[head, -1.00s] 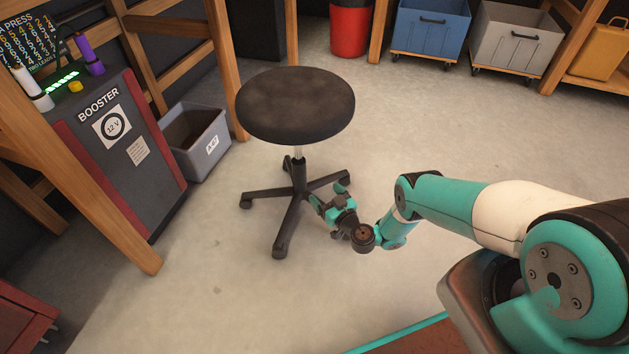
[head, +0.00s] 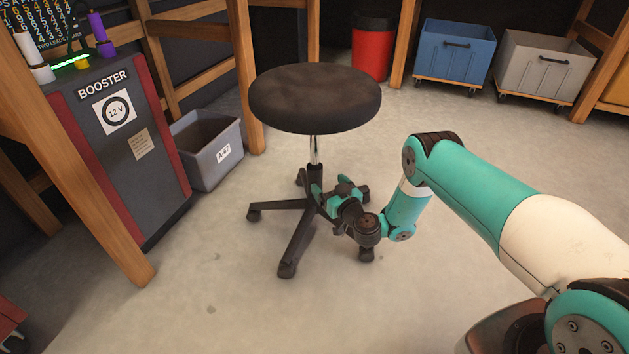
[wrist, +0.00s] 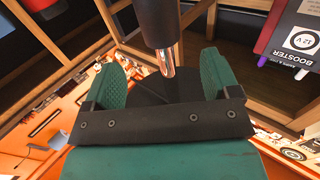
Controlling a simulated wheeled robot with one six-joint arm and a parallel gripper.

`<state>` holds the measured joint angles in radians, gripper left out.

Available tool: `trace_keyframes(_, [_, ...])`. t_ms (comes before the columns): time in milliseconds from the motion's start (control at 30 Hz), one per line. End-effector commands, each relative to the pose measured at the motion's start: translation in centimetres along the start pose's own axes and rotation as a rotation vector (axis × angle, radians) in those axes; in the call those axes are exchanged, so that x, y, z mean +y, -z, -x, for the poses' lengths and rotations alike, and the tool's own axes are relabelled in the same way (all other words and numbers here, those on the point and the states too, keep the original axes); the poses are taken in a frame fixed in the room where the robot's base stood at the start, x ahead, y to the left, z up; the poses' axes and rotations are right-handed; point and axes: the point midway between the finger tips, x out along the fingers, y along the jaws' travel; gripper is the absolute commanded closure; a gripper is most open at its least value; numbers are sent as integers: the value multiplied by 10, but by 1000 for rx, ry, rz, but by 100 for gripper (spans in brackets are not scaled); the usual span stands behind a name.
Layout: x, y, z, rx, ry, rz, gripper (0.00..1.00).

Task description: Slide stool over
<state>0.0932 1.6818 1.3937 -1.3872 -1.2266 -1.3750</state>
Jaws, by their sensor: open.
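The stool (head: 315,98) has a round black seat, a chrome and black column (head: 315,150) and a black legged base on casters (head: 297,243). It stands upright on the floor at the middle of the head view. My gripper (head: 324,198) is low, at the right side of the column, below the seat and just above the base legs. In the wrist view, the green fingers of my gripper (wrist: 163,58) are spread apart, with the column (wrist: 158,22) showing between them. Contact cannot be told. My gripper hides part of the base.
A booster unit (head: 118,130) and a wooden bench leg (head: 95,210) stand at the left. A grey bin (head: 208,150) is behind the stool to the left. A red bin (head: 372,50), blue cart (head: 452,52) and grey cart (head: 543,66) line the back.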

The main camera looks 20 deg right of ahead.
Motion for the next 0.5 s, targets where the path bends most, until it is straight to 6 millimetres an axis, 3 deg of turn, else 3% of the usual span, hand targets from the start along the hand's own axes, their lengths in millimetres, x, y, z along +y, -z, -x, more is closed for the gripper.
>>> trace_keyframes(33, [0, -8, -1, 1, 0, 1, 18])
trace_keyframes(167, [-2, -4, -4, 2, 1, 1, 18])
trace_keyframes(500, [-3, 0, -43, 3, 6, 5, 18])
